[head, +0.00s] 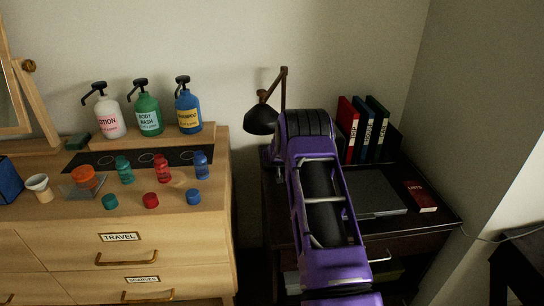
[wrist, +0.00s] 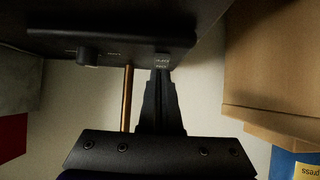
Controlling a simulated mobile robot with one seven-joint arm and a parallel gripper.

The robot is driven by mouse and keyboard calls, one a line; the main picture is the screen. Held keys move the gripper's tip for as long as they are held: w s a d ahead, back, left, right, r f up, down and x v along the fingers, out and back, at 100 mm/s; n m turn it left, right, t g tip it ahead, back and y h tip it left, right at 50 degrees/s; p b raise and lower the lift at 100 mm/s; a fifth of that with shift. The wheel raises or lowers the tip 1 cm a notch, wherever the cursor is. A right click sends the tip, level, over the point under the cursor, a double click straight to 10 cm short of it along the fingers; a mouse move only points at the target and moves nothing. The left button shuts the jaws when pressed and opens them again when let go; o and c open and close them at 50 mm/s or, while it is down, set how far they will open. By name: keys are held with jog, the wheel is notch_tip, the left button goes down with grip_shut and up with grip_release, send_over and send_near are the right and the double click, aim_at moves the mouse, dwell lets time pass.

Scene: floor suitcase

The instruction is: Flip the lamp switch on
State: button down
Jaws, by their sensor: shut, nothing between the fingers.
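The lamp has a black shade (head: 261,120) and a thin brown jointed arm (head: 284,85). It stands on the dark desk at the back, and my purple arm hides its base in the head view. In the wrist view, a brown pole (wrist: 127,98) rises beside a dark panel (wrist: 125,38) with a rounded knob (wrist: 88,55) and small pale labels. I cannot tell for sure which part is the switch. My gripper (wrist: 162,76) is shut and empty, its fingertips close to a label at the panel's edge. Contact cannot be told. The head view hides my gripper.
The dark desk (head: 437,213) carries red, blue and green binders (head: 362,130), a closed laptop (head: 375,192) and a red book (head: 421,196). A wooden dresser (head: 60,240) with pump bottles (head: 148,115) and small bottles stands to the left. The wall is close behind.

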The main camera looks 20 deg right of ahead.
jog(key=f+b, duration=0.1)
jog(key=b, duration=0.2)
jog(key=shift+w+d+f, duration=0.1)
jog(key=shift+w, duration=0.1)
jog(key=shift+r+p, duration=0.35)
jog(key=shift+r, duration=0.05)
jog(key=shift+f, duration=0.1)
jog(key=shift+s+f, duration=0.1)
jog(key=shift+s, duration=0.05)
